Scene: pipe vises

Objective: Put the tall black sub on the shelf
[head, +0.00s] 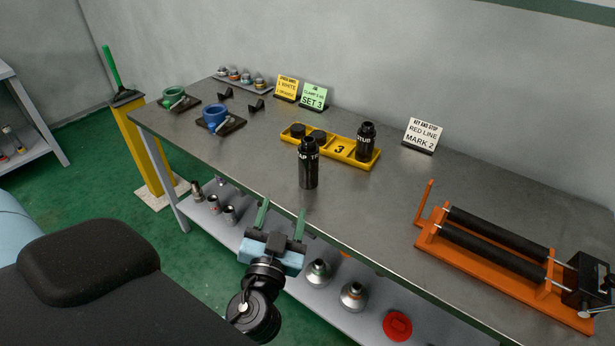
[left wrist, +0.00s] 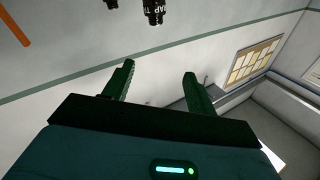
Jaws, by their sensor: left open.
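A tall black sub (head: 308,168) with white lettering and a narrower neck stands upright on the grey bench top near its front edge. A similar black sub (head: 366,143) stands at the right end of the yellow tray (head: 349,157). My left gripper (head: 281,217), with green fingers, is open and empty in front of the bench edge, nearer the camera than the front sub and apart from it. In the left wrist view its fingers (left wrist: 158,82) are spread, and a lettered black sub (left wrist: 153,10) is cut off at the top. My right gripper is not in view.
A grey lower shelf (head: 290,270) runs under the bench and holds metal fittings and a red disc (head: 397,326). An orange roller stand (head: 490,262) is at the right. Blue (head: 217,117) and green (head: 174,97) vises stand at the left. Bench space right of the front sub is clear.

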